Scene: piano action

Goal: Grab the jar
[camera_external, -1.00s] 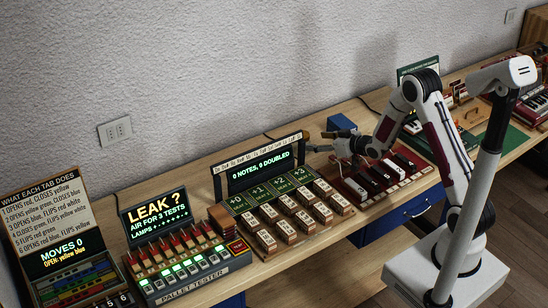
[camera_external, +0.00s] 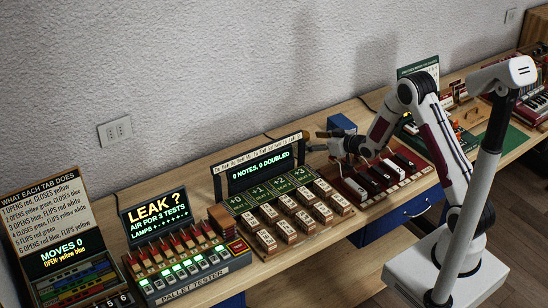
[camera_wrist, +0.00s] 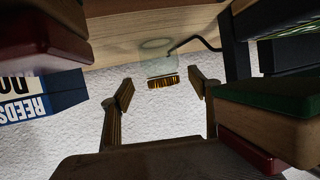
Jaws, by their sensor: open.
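The jar (camera_wrist: 157,67) shows in the wrist view as a clear glass body with a ribbed gold lid, upside down in this picture, on the wooden bench top. My gripper (camera_wrist: 161,90) is open and empty, with one finger on each side of the jar's lid in the picture. The jar appears beyond the fingertips; whether they touch it cannot be told. In the external view, my gripper (camera_external: 314,141) is low near the back of the bench, just right of the notes display. I cannot make out the jar there.
A blue box (camera_external: 342,124) stands behind my gripper; its lettered side (camera_wrist: 42,97) shows at left in the wrist view. The notes display (camera_external: 261,166) stands close left of my gripper. A red key unit (camera_external: 382,176) lies below my wrist. A black cable (camera_wrist: 195,42) runs near the jar.

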